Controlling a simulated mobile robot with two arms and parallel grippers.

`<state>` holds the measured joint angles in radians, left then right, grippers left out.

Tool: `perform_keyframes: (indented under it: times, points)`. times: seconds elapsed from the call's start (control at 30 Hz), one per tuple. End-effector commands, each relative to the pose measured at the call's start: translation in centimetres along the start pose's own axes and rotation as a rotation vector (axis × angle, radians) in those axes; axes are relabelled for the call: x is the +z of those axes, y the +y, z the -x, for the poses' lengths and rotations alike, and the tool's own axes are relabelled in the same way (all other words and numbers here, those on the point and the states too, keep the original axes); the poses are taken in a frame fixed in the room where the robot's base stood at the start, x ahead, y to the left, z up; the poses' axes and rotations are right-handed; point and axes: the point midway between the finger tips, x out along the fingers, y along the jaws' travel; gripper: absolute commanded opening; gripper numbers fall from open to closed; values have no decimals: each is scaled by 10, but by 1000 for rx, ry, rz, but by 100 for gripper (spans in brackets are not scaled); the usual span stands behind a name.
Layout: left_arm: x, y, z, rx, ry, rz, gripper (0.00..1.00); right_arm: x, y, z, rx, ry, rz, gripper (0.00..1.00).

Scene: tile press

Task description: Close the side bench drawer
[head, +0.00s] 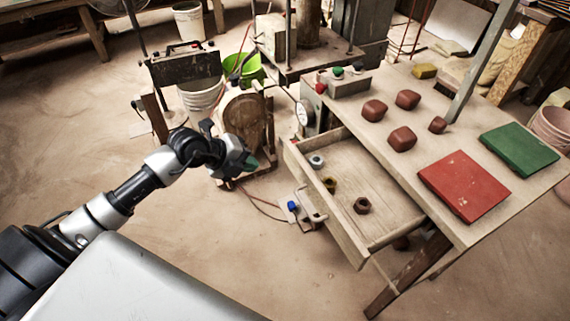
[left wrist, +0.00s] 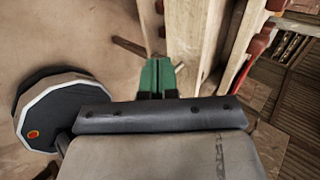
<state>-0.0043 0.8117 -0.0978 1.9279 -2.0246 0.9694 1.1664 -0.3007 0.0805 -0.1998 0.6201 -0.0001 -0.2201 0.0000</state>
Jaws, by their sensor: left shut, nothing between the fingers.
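The side bench drawer (head: 385,212) is a wooden drawer pulled out from the bench (head: 432,213) on the right of the head view. Its front panel (head: 326,205) has a metal handle (head: 311,207). Several small nut-like parts lie inside it. My left gripper (head: 250,163) is left of the drawer front, apart from it. Its green fingertips are shut and empty, and they also show in the left wrist view (left wrist: 158,76). My right gripper is in neither view.
On the bench top lie brown lumps (head: 402,138), a red tile (head: 464,185) and a green tile (head: 519,149). A press with a round wooden wheel (head: 245,120) stands behind my gripper. A white bucket (head: 201,95) is at back left. The floor left of the drawer is mostly clear.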

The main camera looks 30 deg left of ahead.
Motion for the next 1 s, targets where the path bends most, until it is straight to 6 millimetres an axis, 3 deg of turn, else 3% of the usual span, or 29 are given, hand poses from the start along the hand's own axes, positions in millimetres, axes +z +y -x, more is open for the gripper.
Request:
perform_keyframes:
  times: [0.3,0.4,0.63,1.0]
  points:
    - [-1,-1,-70,-4,3,3,0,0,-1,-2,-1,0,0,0]
    - [0,-13,-81,-5,1,1,0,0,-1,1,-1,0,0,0]
    - [0,-26,-97,-2,2,1,0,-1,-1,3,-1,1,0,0]
    - [0,-27,-99,-1,1,1,0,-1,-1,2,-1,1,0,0]
